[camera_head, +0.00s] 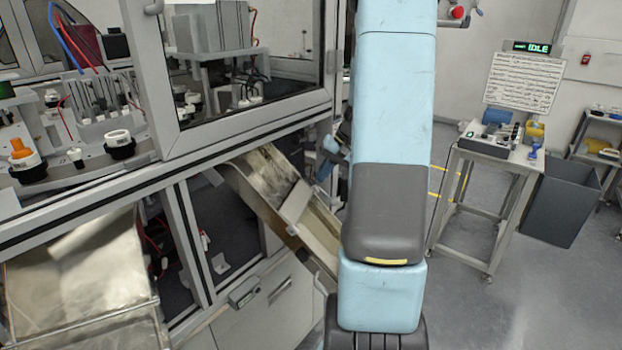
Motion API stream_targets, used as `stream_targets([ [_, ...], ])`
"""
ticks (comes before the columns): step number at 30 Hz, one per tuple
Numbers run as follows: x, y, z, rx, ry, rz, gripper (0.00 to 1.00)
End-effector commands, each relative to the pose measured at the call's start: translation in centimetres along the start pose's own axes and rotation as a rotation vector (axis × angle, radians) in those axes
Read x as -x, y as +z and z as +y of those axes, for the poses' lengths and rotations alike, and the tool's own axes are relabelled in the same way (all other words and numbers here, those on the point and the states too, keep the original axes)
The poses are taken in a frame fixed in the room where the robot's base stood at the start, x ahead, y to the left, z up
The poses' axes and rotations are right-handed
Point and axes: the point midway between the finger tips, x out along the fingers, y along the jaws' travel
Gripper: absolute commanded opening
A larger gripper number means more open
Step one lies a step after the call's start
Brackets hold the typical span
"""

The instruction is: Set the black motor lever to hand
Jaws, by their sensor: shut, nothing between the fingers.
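I cannot pick out the black motor lever in this view. A small grey box with a dark face (243,292) sits on the lower front of the machine, left of my arm, but its details are too small to read. My arm's light blue and grey links fill the middle of the view and run up out of the top edge. My gripper does not show clearly. A small blue part beside the arm, by the chute, is partly hidden and cannot be made out as fingers.
The framed machine (250,120) fills the left side. A sloping metal chute (288,195) comes out toward my arm. A sheet-metal tray (80,270) is at lower left. On the right stand a small table (492,153), an "IDLE" display (538,47) and a grey bin (560,203). Floor there is clear.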

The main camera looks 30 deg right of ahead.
Motion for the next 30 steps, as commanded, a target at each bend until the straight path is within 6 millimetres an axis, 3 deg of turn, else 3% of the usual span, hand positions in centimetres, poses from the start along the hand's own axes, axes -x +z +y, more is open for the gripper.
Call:
stream_targets([
  [6,4.1,0.9,1.4,0.003,0.001,0.004,0.00],
  [13,7.1,1.6,2.4,0.006,0.000,0.000,0.00],
  [25,8.3,2.0,2.8,0.009,0.001,-0.003,0.00],
  [30,8.5,2.9,1.1,0.035,0.022,-0.003,0.00],
])
